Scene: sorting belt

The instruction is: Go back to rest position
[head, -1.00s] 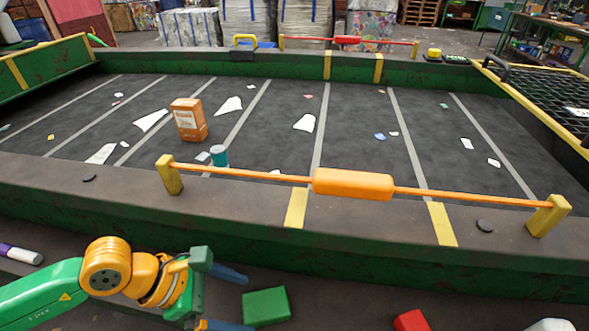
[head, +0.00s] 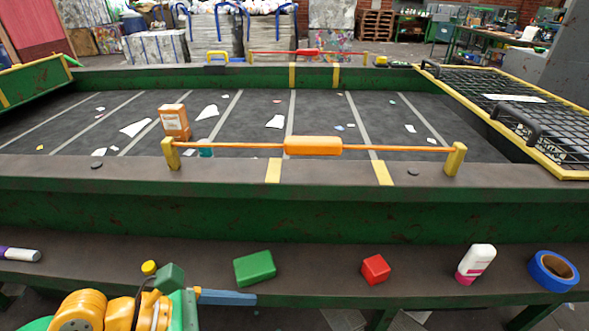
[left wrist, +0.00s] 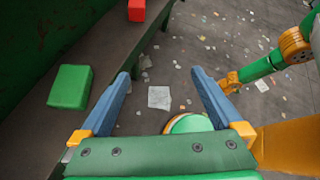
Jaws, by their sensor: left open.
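My left gripper (head: 228,298) is at the lower left of the head view, in front of the near ledge. The left wrist view shows its two blue fingers (left wrist: 161,78) spread wide with nothing between them, above the littered floor. A green block (head: 255,268) lies on the ledge just beyond the gripper; in the left wrist view the green block (left wrist: 70,87) is left of the fingers, apart from them. Part of an orange and green arm of mine shows at the right of the left wrist view. My right gripper is not identifiable in either view.
The ledge (head: 320,262) also holds a red block (head: 375,269), a white bottle (head: 476,263), a blue tape roll (head: 553,271), a yellow piece (head: 149,267) and a marker (head: 20,254). Behind it, the belt (head: 330,110) carries an orange box (head: 174,121) and scraps, behind an orange bar (head: 313,146).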

